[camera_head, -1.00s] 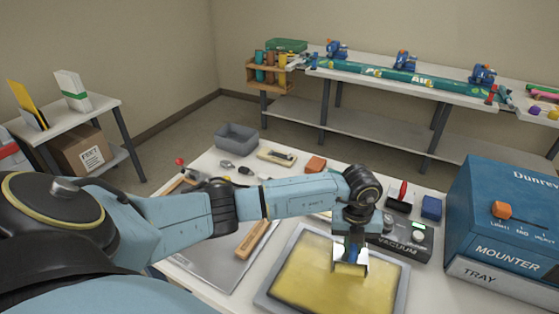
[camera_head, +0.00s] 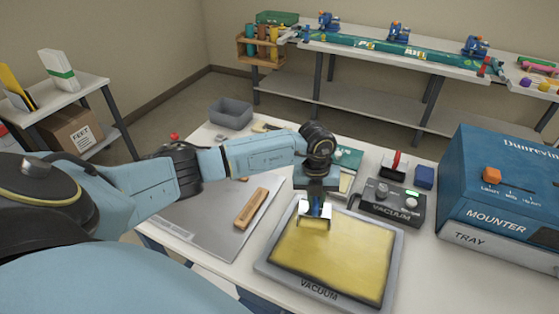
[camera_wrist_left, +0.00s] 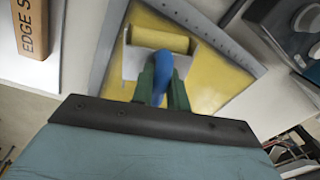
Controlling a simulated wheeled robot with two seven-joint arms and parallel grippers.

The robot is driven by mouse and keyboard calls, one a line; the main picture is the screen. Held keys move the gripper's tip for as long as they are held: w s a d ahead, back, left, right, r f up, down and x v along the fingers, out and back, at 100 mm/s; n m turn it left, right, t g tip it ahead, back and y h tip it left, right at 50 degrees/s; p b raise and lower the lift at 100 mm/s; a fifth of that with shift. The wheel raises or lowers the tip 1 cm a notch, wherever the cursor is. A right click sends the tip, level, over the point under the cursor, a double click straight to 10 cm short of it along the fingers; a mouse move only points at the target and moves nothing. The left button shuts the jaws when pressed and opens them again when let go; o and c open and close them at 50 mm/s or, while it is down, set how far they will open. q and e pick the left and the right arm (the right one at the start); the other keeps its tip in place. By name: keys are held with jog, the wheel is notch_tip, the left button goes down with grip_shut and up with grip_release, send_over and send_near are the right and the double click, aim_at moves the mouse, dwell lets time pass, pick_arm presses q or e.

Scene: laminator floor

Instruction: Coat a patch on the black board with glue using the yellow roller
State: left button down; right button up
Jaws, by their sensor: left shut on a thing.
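The board (camera_head: 335,262) lies on the grey vacuum bed (camera_head: 392,272). Its face looks yellow nearly all over, with dark showing along its edges. My left gripper (camera_head: 314,196) is shut on the blue handle (camera_wrist_left: 163,72) of the roller. The roller's yellow cylinder (camera_wrist_left: 160,38) sits in a pale metal frame and lies over the board's far left part. I cannot tell for sure whether the roller touches the board. The left gripper's green fingers (camera_wrist_left: 160,90) close around the handle in the left wrist view. My right gripper is not in view.
A vacuum control box (camera_head: 392,205) stands just behind the bed, with the blue mounter (camera_head: 500,185) to the right. A wooden edge bar (camera_head: 250,208) lies on a grey sheet (camera_head: 215,235) to the left. A grey bin (camera_head: 231,113) stands at the back.

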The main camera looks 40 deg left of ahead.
pick_arm(q)
jog(key=shift+s+a, duration=0.25)
jog(key=shift+a, duration=0.7)
jog(key=shift+s+a, duration=0.25)
jog(key=shift+a, duration=0.7)
notch_tip(320, 180, up, 3)
jog(key=p, duration=0.1)
notch_tip(320, 180, up, 5)
jog(key=p, duration=0.5)
send_over(303, 204)
jog(key=a, duration=0.1)
jog(key=shift+s+a, duration=0.1)
jog(key=shift+s, duration=0.05)
jog(key=shift+b, duration=0.3)
